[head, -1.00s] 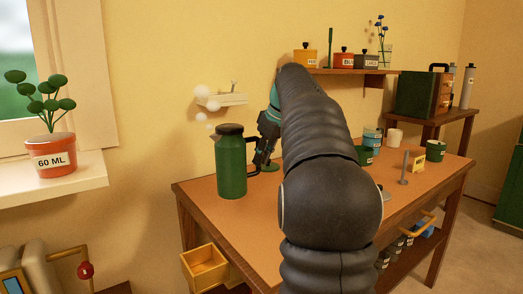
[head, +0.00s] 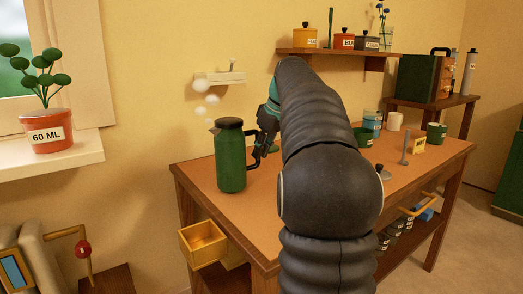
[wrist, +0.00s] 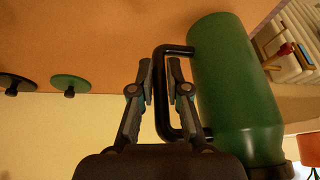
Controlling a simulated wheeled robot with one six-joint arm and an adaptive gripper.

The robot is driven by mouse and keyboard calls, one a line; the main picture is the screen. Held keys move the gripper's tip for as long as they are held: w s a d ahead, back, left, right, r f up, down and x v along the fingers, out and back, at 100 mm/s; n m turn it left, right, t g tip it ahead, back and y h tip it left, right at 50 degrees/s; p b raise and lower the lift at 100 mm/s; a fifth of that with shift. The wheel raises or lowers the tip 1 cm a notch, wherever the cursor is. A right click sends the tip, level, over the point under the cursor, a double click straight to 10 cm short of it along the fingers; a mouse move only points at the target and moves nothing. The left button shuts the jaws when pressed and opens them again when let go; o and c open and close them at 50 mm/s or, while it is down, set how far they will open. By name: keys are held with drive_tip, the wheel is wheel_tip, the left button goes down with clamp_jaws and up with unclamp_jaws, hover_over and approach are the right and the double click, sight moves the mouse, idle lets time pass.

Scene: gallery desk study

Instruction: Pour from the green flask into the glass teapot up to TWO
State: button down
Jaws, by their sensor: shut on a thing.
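The green flask (head: 231,160), with a dark lid and spout, is upright at the desk's left end in the head view. I cannot tell if its base touches the desk. My gripper (head: 262,143) is at its right side, partly behind my arm. In the wrist view the flask (wrist: 235,85) fills the right side, and my gripper (wrist: 160,68) is closed around its black handle (wrist: 159,95). The glass teapot is not discernible in either view; my arm hides the middle of the desk.
The desk (head: 208,177) holds cups, a green mug (head: 436,133) and a yellow sign (head: 418,145) at right. White puffs (head: 200,86) hang above the flask. An open wooden drawer (head: 203,243) juts out at front left. A green disc (wrist: 69,83) lies on the desk.

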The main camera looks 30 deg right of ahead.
drive_tip(key=shift+f+b, duration=0.4)
drive_tip(key=shift+f, duration=0.15)
drive_tip(key=c, duration=1.1)
unclamp_jaws()
drive_tip(key=shift+r+p, duration=2.1)
drive_tip(key=shift+r, duration=1.9)
